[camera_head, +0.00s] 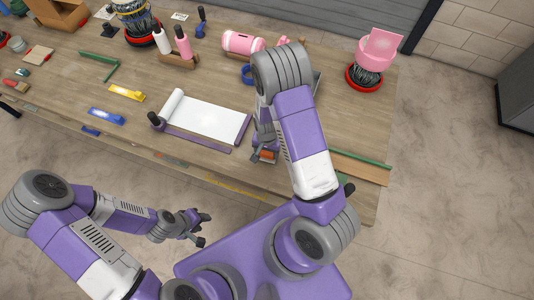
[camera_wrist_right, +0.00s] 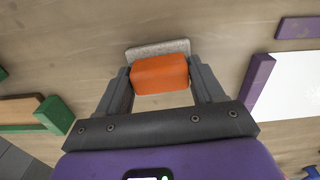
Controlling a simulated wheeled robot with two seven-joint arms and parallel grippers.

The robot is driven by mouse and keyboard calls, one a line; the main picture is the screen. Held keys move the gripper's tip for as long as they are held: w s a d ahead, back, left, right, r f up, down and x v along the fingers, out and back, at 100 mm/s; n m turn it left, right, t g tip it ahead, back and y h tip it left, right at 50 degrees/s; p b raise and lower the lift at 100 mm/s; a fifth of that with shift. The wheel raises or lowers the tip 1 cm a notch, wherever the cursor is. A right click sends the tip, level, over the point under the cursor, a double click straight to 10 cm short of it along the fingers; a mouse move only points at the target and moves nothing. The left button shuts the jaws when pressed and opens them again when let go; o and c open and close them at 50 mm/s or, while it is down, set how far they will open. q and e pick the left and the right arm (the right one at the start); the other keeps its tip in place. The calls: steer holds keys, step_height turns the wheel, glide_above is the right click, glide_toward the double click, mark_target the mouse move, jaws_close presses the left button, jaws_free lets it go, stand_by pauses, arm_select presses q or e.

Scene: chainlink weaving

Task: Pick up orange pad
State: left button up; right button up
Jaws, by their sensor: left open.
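The orange pad (camera_wrist_right: 160,74) is a small block with a grey layer (camera_wrist_right: 157,48) along its far side. In the right wrist view it fills the space between the two dark fingers of my right gripper (camera_wrist_right: 161,80), which seem to touch its ends. In the head view the orange pad (camera_head: 267,156) shows just below my right gripper (camera_head: 265,148), near the table's front edge; the arm partly hides it. Whether the pad is off the table I cannot tell. My left gripper (camera_head: 203,228) is open and empty, in front of the table.
A white sheet roll with purple bars (camera_head: 205,118) lies left of my right gripper. Green strips (camera_head: 360,160) lie to the right. Yellow (camera_head: 126,92) and blue (camera_head: 105,116) tools lie on the left of the wooden table (camera_head: 80,70). Bottles and pink items stand at the back.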

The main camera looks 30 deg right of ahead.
steer(key=c, duration=0.5)
steer(key=shift+r, duration=0.1)
step_height(320, 180, up, 10)
steer(key=shift+f+p, duration=0.1)
steer(key=shift+p, duration=0.4)
steer(key=o, duration=0.4)
steer(key=shift+c, duration=1.3)
steer(key=shift+s, duration=0.1)
